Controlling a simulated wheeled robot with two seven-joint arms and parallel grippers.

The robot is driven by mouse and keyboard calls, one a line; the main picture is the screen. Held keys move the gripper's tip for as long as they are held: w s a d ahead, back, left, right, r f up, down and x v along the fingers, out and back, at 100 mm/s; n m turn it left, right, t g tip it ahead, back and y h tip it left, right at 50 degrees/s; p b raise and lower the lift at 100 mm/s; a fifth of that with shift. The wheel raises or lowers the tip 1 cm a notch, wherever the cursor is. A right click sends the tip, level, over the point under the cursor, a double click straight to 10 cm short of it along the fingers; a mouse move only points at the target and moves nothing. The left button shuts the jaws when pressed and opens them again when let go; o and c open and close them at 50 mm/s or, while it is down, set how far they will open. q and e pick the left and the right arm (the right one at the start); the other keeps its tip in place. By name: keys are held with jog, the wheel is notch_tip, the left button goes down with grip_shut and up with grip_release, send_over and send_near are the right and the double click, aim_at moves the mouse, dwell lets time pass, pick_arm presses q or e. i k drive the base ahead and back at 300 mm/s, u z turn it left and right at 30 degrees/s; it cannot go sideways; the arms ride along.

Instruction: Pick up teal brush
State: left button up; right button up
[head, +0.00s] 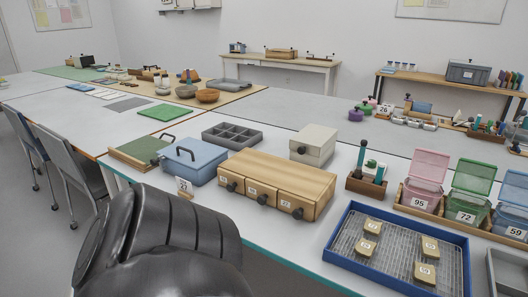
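A wooden holder (366,187) stands on the near table, right of the wooden drawer box. Upright tools with teal parts stand in it. One is taller, with a dark teal handle (361,155) sticking up; the other is a shorter teal and white piece (379,174). I cannot tell from their shape which is the teal brush. Their lower ends are hidden in the holder. Neither of my grippers shows; only a large black part of my own body fills the lower left.
A wooden drawer box (277,182) with black knobs stands left of the holder. A blue tray (341,221) with a wire rack and small numbered blocks lies in front. Pink (424,187), green and blue lidded bins stand to the right. Some table behind the holder is clear.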

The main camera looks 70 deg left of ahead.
aim_at(358, 174)
jog(key=u, duration=2.25)
